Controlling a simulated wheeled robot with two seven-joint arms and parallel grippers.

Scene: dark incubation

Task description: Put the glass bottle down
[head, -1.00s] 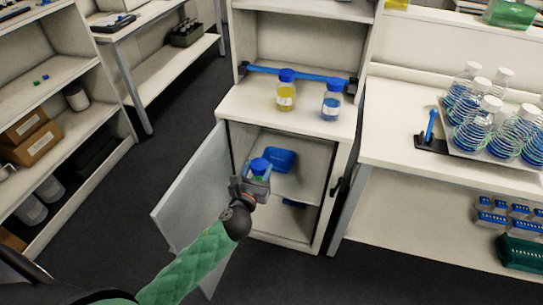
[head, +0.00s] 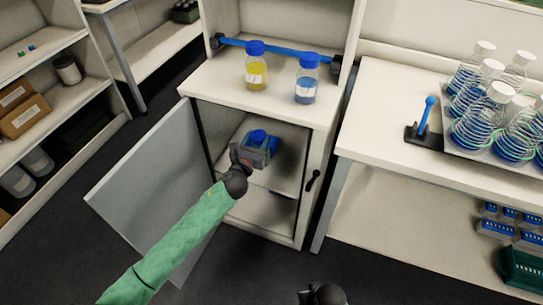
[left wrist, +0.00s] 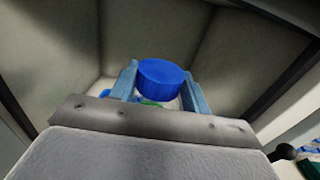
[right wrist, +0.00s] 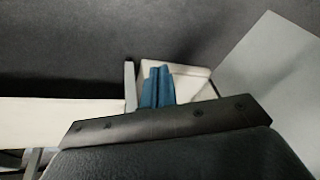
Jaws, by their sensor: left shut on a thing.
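The glass bottle has a blue screw cap (head: 258,136), and its body is mostly hidden by my gripper in the head view. My left gripper (head: 257,152) is shut on it inside the open cabinet, above the upper shelf. In the left wrist view the blue cap (left wrist: 161,78) stands between the two blue fingers, with a bit of green below it. Whether the bottle touches the shelf cannot be told. My right gripper (right wrist: 158,87) is empty in the right wrist view, its fingers together, low and away from the cabinet.
The cabinet door (head: 145,180) stands open on the left. A yellow bottle (head: 255,66) and a blue bottle (head: 306,78) stand on the cabinet top. A blue tray inside is mostly hidden behind my gripper. A bench (head: 385,125) with several flasks is on the right.

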